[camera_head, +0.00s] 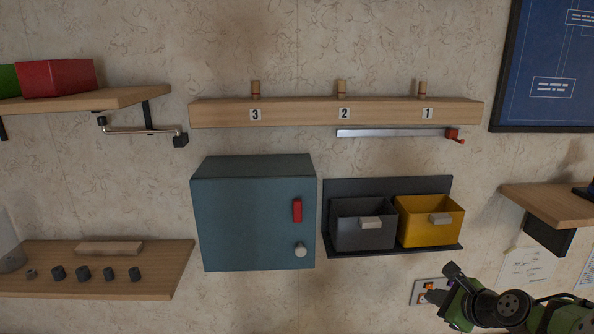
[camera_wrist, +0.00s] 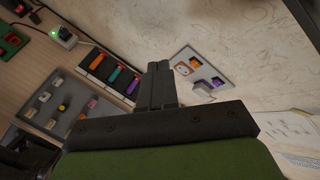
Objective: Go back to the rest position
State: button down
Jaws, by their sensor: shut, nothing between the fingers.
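My gripper (camera_wrist: 157,85) shows in the wrist view, its two dark fingers pressed together with nothing between them. In the head view my green arm (camera_head: 484,306) is at the lower right, below the bins and near a small wall panel. The gripper's fingertips are hard to make out there. In the wrist view, the fingers point towards the wall beside a grey panel (camera_wrist: 213,84) with orange and purple parts. They look apart from it, though the gap is hard to judge.
A blue-grey cabinet (camera_head: 245,226) hangs mid-wall, beside a grey bin (camera_head: 362,238) and a yellow bin (camera_head: 430,229). A numbered wooden rail (camera_head: 300,113) is above. Shelves (camera_head: 150,285) stand at left and right. The wrist view shows a tray with coloured pieces (camera_wrist: 96,63).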

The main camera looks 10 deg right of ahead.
jog(key=s+a+r+n+g, duration=0.2)
jog(key=s+a+n, duration=0.2)
jog(key=a+n, duration=0.45)
jog(key=s+a+r+n+g, duration=0.2)
jog(key=s+a+r+n, duration=0.3)
jog(key=a, duration=0.6)
jog(key=s+a+n, duration=0.2)
jog(key=s+n, duration=0.4)
jog(key=s, duration=0.1)
jog(key=s+a+f+n+g+h, duration=0.1)
jog(key=s+a+n, duration=0.1)
jog(key=s+n, duration=0.5)
jog(key=shift+s+a+f, duration=0.15)
jog(key=shift+s+a, duration=0.25)
jog(key=shift+s, duration=0.35)
